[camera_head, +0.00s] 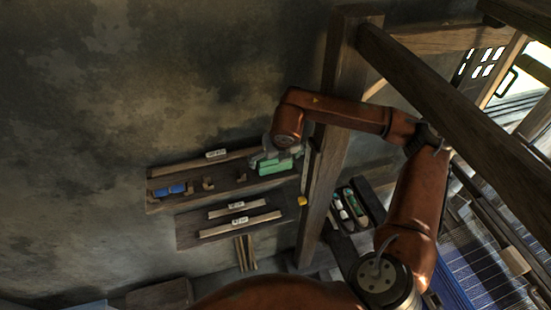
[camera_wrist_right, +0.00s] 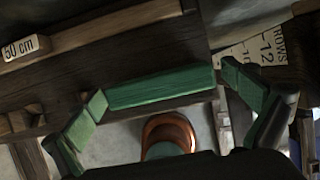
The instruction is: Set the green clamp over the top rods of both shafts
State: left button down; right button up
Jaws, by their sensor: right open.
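The green clamp (camera_head: 272,168) is at the right end of the upper wall shelf, partly covered by my right gripper (camera_head: 268,156) in the head view. In the right wrist view the clamp (camera_wrist_right: 160,87) shows as a long green bar lying across the middle. My right gripper (camera_wrist_right: 165,92) is open, with one finger near each end of the bar. I cannot tell whether the fingers touch it. The shafts and their top rods cannot be made out clearly. My left gripper is not in view.
The upper shelf (camera_head: 222,188) also holds blue items (camera_head: 172,190), small wooden pieces and a labelled stick. A lower shelf (camera_head: 190,238) holds labelled sticks. A loom post (camera_head: 335,150) stands just right of the shelves. A thick beam (camera_head: 450,95) crosses the right side above the threads (camera_head: 480,255).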

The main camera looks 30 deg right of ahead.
jog(key=b+v, duration=0.3)
jog(key=v, duration=0.5)
jog(key=shift+w, duration=0.35)
